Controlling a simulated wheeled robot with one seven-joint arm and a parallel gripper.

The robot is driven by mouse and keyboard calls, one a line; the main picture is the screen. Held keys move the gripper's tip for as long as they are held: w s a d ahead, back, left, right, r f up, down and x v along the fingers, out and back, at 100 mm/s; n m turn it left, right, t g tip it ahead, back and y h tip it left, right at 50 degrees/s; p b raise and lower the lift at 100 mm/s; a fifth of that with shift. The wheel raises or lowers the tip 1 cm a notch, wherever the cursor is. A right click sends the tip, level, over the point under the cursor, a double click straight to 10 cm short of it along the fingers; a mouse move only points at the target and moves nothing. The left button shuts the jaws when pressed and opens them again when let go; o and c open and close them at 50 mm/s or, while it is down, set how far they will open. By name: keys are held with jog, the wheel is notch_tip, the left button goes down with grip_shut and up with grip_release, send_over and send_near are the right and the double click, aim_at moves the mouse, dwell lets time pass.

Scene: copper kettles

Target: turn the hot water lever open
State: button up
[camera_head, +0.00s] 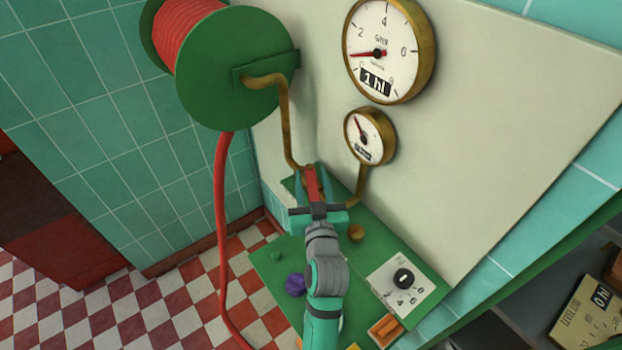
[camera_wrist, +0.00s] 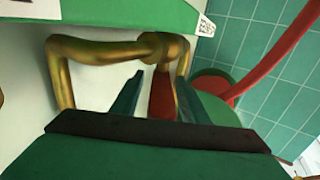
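The red lever (camera_head: 312,186) sits on the brass pipework at the green panel, below the two gauges. My gripper (camera_head: 313,175) is at it, with one teal finger on each side of the lever. In the wrist view, the red lever (camera_wrist: 162,99) stands between the two fingertips of my gripper (camera_wrist: 160,82). The fingers look apart, with a gap visible beside the lever, so the gripper appears open around it. The lower part of the lever is hidden behind the gripper body. No label marking it as hot water is readable.
Brass pipes (camera_head: 288,125) run from the lever to the green hose reel (camera_head: 225,105) and the gauges. A red hose (camera_head: 221,220) hangs left. A dial plate (camera_head: 408,288), a purple knob (camera_head: 295,285) and an orange switch (camera_head: 385,330) lie near my arm.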

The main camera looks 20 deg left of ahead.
jog(key=v, duration=1.1)
jog(key=shift+f, duration=0.1)
